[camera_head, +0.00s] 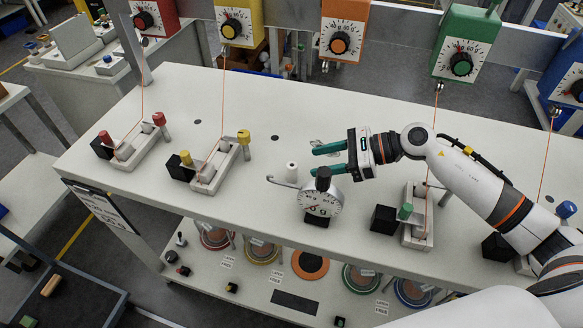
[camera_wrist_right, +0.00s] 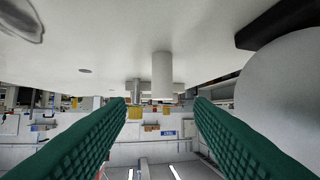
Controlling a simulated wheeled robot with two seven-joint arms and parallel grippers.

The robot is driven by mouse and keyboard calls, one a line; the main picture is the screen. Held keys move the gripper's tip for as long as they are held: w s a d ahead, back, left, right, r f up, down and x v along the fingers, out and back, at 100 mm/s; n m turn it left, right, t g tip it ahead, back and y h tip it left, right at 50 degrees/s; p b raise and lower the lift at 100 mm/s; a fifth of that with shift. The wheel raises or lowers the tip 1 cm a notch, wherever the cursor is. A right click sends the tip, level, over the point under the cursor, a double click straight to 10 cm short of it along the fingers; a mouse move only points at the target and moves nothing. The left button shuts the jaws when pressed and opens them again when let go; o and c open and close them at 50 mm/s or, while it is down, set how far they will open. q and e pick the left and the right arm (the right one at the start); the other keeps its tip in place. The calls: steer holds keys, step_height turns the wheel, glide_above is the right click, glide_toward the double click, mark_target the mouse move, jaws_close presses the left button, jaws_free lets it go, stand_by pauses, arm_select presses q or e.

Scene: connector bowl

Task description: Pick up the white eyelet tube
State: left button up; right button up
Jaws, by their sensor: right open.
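The white eyelet tube (camera_head: 291,172) is a small upright white cylinder on the table, left of the round dial gauge. My right gripper (camera_head: 318,160) reaches in from the right, low over the table. Its green fingers are open, tips pointing left toward the tube, a short gap away. In the right wrist view the tube (camera_wrist_right: 162,75) appears beyond and between the open fingertips (camera_wrist_right: 160,102), with nothing between the fingers. That view looks upside down, with the tabletop above. My left gripper is not in view.
The dial gauge (camera_head: 320,199) stands close to the lower finger; a grey curved surface (camera_wrist_right: 290,95) fills the right of the wrist view. Fixtures with red (camera_head: 159,119), yellow (camera_head: 243,137) and green (camera_head: 405,211) knobs have orange cords. The table behind the tube is mostly clear.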

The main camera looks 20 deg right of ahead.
mark_target(292, 165)
steer(key=x, duration=0.2)
steer(key=shift+w+a+f, duration=0.15)
steer(key=shift+a, duration=0.2)
steer(key=shift+w+a+p, duration=0.15)
steer(key=shift+a+p, duration=0.2)
steer(key=shift+p, duration=0.15)
steer(key=x, duration=0.1)
steer(key=p+x, duration=0.1)
steer(key=x, duration=0.1)
steer(key=shift+a+f, duration=0.2)
steer(key=shift+a, duration=0.1)
steer(key=shift+w+a+f, duration=0.1)
steer(key=shift+a+f, duration=0.1)
steer(key=shift+a, duration=0.05)
steer(key=shift+c, duration=0.2)
steer(key=c, duration=1)
